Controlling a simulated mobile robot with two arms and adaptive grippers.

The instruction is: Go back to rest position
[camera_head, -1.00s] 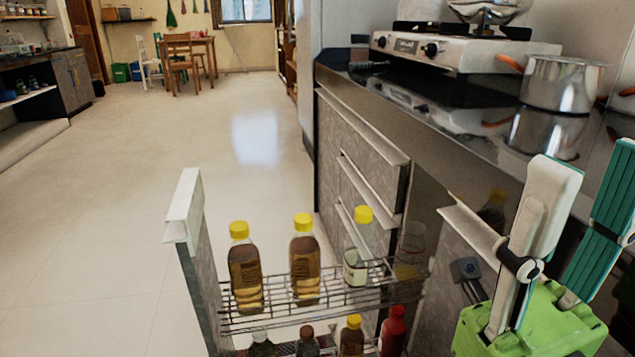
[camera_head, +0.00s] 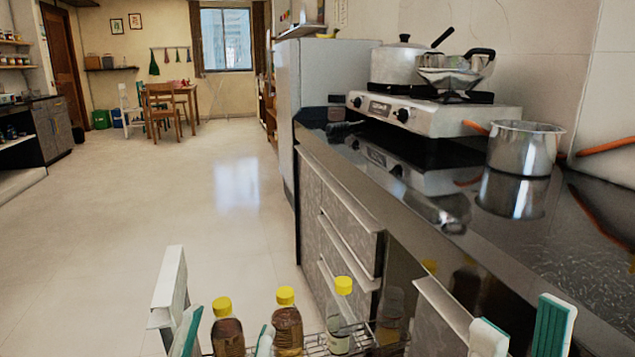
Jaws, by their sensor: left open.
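My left gripper (camera_head: 227,325) shows at the bottom edge, with two green and white fingertips standing apart. They appear in front of the pull-out rack, one at the left bottle and one between two bottles. My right gripper (camera_head: 521,318) shows at the bottom right. Its fingertips are apart with nothing visible between them, in front of the counter side. The bodies of both grippers are below the picture. The rack (camera_head: 318,343) is pulled out and holds yellow-capped bottles, including a left brown one (camera_head: 227,337), a middle brown one (camera_head: 288,331) and a clear one (camera_head: 339,318).
The rack's front panel (camera_head: 168,287) sticks out into the room. The dark counter (camera_head: 455,222) carries a two-burner stove (camera_head: 440,113), a lidded pot (camera_head: 396,65) and a steel pot (camera_head: 523,150). A fridge (camera_head: 322,85) stands beyond. The floor (camera_head: 125,220) at left is clear.

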